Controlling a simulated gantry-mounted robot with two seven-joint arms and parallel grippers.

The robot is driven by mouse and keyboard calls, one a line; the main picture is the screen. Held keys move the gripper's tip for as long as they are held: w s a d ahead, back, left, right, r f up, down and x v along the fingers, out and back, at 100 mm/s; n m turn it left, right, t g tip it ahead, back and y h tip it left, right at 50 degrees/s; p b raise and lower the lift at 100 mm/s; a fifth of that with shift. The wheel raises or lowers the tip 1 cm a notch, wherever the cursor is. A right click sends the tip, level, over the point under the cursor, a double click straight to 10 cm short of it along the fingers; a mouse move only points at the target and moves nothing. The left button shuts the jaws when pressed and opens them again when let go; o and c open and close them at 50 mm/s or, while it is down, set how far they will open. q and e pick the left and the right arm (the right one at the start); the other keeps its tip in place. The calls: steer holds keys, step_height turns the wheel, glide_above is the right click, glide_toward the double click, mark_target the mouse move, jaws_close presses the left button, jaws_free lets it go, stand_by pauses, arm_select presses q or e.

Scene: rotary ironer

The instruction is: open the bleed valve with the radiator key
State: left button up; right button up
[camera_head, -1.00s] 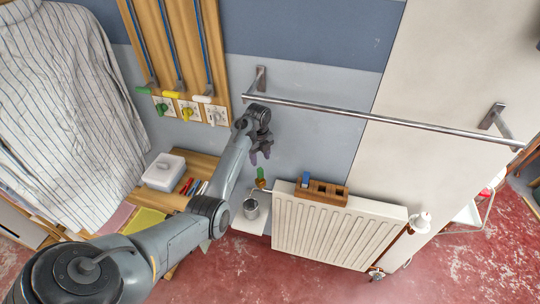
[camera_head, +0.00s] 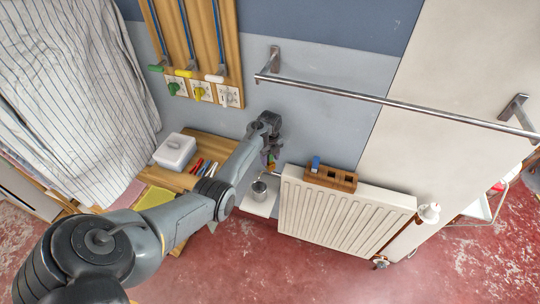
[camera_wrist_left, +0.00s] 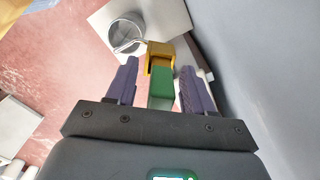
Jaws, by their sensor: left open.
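The white radiator (camera_head: 345,217) stands against the wall. At its upper left end is a green grip on a brass-coloured body (camera_wrist_left: 160,60), apparently the radiator key at the bleed valve; I cannot tell exactly how they join. My left gripper (camera_head: 269,156) is over it and hides most of it in the head view. In the left wrist view the green grip (camera_wrist_left: 160,88) stands between the two purple fingers of my left gripper (camera_wrist_left: 153,85), with gaps on both sides. The fingers are open. My right gripper is not in view.
A metal cup (camera_head: 259,191) stands on a white ledge (camera_head: 262,206) below the valve. A wooden block (camera_head: 331,178) with a blue item (camera_head: 316,163) sits on the radiator. A metal rail (camera_head: 390,103) crosses the wall above. A white box (camera_head: 175,151) and pens lie on the left table.

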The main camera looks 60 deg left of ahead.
arm_select(q)
jaws_close()
stand_by(0.4)
steer(key=shift+r+n+p, duration=0.15)
steer(key=shift+n+p, duration=0.25)
steer(key=shift+n, duration=0.2)
steer(key=n+p, duration=0.1)
steer(key=n, duration=0.2)
steer(key=shift+c, duration=2.3)
jaws_free()
steer(key=shift+n, duration=0.4)
steer(key=o, duration=0.5)
steer(key=shift+o, duration=0.2)
